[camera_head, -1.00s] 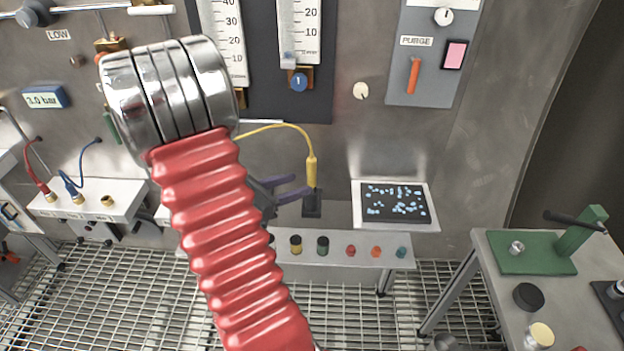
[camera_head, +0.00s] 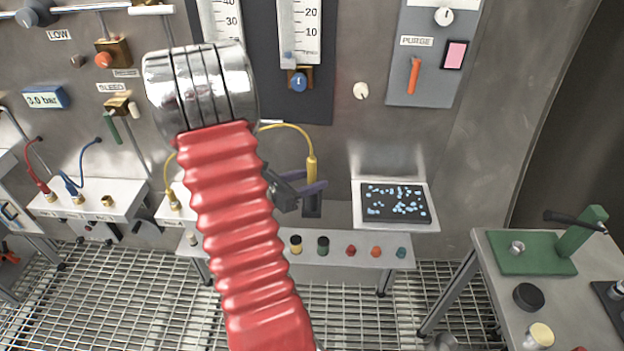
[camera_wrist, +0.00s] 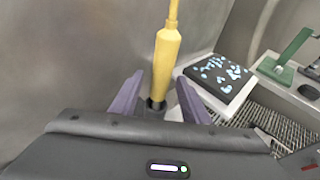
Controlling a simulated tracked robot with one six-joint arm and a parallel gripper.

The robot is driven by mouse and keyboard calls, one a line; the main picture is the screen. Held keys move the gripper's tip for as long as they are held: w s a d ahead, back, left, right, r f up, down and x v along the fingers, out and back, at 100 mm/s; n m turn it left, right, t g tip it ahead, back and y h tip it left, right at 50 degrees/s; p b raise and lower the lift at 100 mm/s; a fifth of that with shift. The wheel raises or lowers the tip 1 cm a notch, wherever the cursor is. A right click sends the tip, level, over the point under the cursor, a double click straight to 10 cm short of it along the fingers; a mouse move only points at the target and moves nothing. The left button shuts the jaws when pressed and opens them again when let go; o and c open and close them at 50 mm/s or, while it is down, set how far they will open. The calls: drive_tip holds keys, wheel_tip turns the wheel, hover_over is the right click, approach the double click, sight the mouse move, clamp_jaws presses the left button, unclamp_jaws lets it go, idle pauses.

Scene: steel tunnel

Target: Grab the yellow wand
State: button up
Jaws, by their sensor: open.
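The yellow wand (camera_head: 312,171) stands upright in a small dark holder (camera_head: 312,205) at the wall, with a yellow cable looping from its top to the left. My gripper (camera_head: 318,187) has purple fingers and is open at the wand's lower part. In the wrist view the yellow wand (camera_wrist: 165,65) stands between the two spread fingers (camera_wrist: 157,92), its lower end in the dark holder (camera_wrist: 155,105). I cannot tell whether either finger touches it. My red arm hides part of the cable and the shelf behind.
A white stand with a dark speckled screen (camera_head: 396,202) is close to the right of the wand. A low shelf (camera_head: 340,258) with several coloured knobs lies below. A table with a green fixture (camera_head: 535,255) stands at the right. Gauges (camera_head: 298,35) hang above.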

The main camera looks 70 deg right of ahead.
drive_tip(key=shift+x, duration=2.2)
clamp_jaws()
